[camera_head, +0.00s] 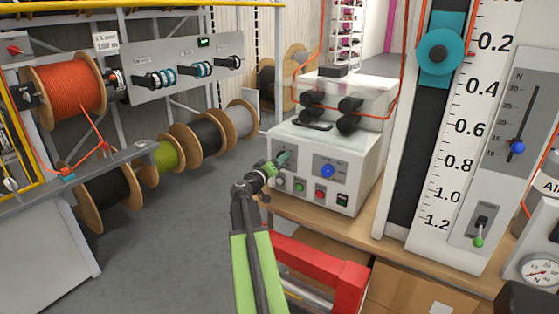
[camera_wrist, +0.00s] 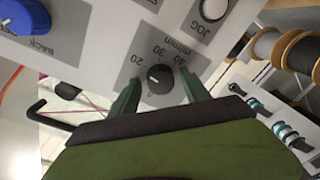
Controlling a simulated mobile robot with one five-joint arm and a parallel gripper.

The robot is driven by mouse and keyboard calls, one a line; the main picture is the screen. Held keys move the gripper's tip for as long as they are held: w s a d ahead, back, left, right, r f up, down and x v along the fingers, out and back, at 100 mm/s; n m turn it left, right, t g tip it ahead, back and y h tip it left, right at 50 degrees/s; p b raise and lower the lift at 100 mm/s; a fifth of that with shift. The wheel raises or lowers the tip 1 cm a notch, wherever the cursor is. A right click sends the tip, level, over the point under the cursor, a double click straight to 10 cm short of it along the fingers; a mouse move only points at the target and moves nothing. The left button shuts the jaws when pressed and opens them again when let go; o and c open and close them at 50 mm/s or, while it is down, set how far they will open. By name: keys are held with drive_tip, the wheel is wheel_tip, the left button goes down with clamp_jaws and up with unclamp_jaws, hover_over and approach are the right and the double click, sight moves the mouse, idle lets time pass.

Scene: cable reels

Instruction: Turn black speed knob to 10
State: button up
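The black speed knob (camera_wrist: 158,77) shows in the wrist view on a grey scale plate marked 20, 30, 40 and m/min. A short white mark lies on its face; I cannot tell its exact reading. My gripper (camera_wrist: 161,90) is open, with one green finger on each side of the knob. A gap shows between each finger and the knob. In the head view my gripper (camera_head: 283,158) is at the left part of the white machine's (camera_head: 352,185) front panel and hides the knob.
A blue knob (camera_head: 327,171) sits right of my gripper, also in the wrist view (camera_wrist: 25,15). A white JOG button (camera_wrist: 214,9) is near the knob. Green (camera_head: 299,187) and red (camera_head: 320,194) buttons line the panel's lower edge. Cable reels (camera_head: 205,135) stand at left.

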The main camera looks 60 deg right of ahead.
clamp_jaws()
drive_tip(key=shift+f, duration=0.1)
drive_tip(key=shift+n, duration=0.3)
drive_tip(key=n+p, duration=0.1)
drive_tip(key=n, duration=0.7)
drive_tip(key=shift+n, duration=0.6)
